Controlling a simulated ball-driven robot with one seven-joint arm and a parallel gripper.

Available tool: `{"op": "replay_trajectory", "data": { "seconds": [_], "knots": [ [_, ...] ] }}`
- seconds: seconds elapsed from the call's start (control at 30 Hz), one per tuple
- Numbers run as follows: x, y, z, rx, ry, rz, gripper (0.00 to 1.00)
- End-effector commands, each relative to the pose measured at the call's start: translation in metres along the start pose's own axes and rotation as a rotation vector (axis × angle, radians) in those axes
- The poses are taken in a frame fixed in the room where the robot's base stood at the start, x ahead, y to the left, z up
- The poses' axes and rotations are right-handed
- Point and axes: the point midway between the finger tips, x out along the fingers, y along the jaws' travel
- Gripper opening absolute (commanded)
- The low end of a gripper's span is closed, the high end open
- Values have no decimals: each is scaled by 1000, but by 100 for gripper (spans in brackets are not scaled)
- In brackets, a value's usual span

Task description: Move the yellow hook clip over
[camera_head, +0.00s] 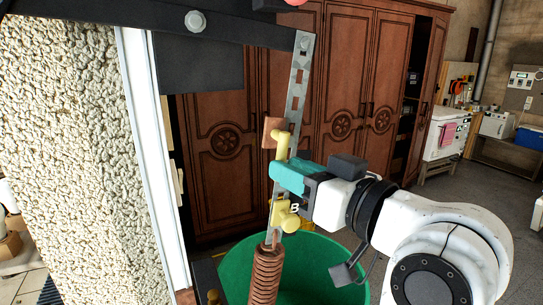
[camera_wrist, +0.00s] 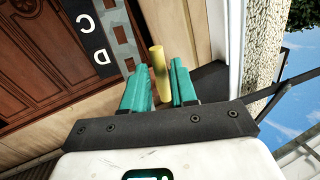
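A metal strip (camera_head: 297,90) with slots hangs down from a dark arm at the top. Two yellow pieces sit along it: an upper yellow piece (camera_head: 281,146) and a lower yellow piece (camera_head: 284,214) with a round knob. I cannot tell for sure which one is the hook clip. My gripper (camera_head: 277,174) has teal fingers and is at the strip, between the two yellow pieces in the picture. In the wrist view a yellow peg (camera_wrist: 159,74) stands between the open fingers (camera_wrist: 158,68), with gaps on both sides. Contact is not visible.
A rusty coil spring (camera_head: 266,274) hangs below the strip, in front of a green tub (camera_head: 319,262). A rough stone wall (camera_head: 75,130) and white frame are on the left. Wooden cabinets (camera_head: 345,90) stand behind. Open floor (camera_head: 480,205) lies to the right.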

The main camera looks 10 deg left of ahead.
Motion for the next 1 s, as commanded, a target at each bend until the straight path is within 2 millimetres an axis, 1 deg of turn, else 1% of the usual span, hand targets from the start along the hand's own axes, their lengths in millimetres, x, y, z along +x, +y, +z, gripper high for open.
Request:
{"op": "replay_trajectory", "data": {
  "seconds": [0.03,0.1,0.2,0.3,0.47,0.7,0.77,1.0],
  "knots": [
    [10,-1,-2,2,-1,-2,27],
    [21,-1,-2,3,-1,-1,27],
    [35,0,-1,2,-1,-1,27],
    [44,0,-1,2,-1,-1,27],
    [50,0,0,0,0,1,27],
    [51,1,0,0,0,2,27],
    [51,1,0,0,0,1,22],
    [51,1,0,0,0,2,0]
  ]
}}
